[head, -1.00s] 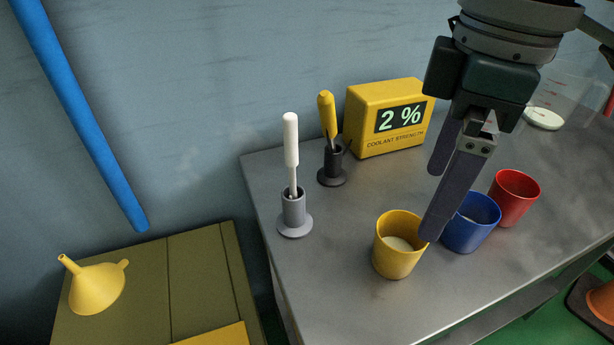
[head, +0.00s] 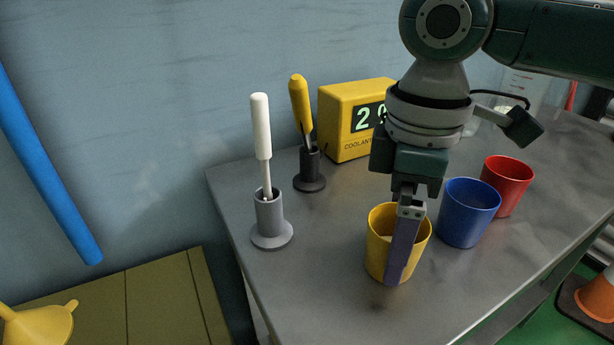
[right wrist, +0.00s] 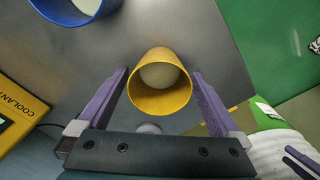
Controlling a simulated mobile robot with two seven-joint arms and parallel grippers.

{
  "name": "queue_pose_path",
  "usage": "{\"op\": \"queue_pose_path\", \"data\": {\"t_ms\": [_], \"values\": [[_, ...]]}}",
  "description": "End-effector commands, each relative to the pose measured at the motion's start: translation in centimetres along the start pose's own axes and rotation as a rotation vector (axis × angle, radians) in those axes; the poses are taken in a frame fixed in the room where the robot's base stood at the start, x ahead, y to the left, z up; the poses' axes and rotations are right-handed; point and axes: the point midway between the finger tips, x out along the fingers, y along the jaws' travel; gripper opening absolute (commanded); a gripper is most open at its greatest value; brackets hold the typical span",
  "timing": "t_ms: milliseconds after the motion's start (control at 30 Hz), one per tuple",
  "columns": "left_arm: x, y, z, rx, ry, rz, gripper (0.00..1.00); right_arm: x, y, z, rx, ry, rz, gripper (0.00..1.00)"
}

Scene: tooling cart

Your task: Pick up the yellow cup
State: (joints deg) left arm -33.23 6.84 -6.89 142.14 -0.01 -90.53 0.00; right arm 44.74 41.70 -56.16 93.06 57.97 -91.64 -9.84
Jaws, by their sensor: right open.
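The yellow cup (head: 377,248) stands upright near the front of the grey cart top, with something pale inside it. My right gripper (head: 398,262) points down at the cup, with one finger in front of its near side. The other finger is hidden in the head view. In the right wrist view the cup (right wrist: 160,98) sits between the two open fingers of the right gripper (right wrist: 160,75), with a gap on each side.
A blue cup (head: 468,213) stands close to the right, with a red cup (head: 508,186) beyond it. Behind are a yellow coolant display (head: 345,125), a yellow-handled tool (head: 300,105) and a white-handled tool (head: 261,130) in holders. The cart top (head: 330,290) is clear front left.

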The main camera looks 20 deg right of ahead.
Motion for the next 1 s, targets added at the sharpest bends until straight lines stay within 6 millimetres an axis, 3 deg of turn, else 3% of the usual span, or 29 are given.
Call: {"op": "queue_pose_path", "data": {"t_ms": [300, 900, 1000], "values": [[0.13, 0.0, 0.06, 0.0, -0.001, 0.0, 0.58, 0.54, -0.01, 0.0, 0.0, 0.0, 0.001, 0.98], [0.14, -0.01, 0.08, 0.0, -0.001, 0.0, 0.58, 0.5, 0.0, -0.01, 0.0, 0.001, 0.001, 0.3], [0.14, -0.01, 0.08, 0.0, -0.001, 0.0, 0.58, 0.48, 0.01, -0.02, 0.0, 0.001, 0.001, 0.24]]}}
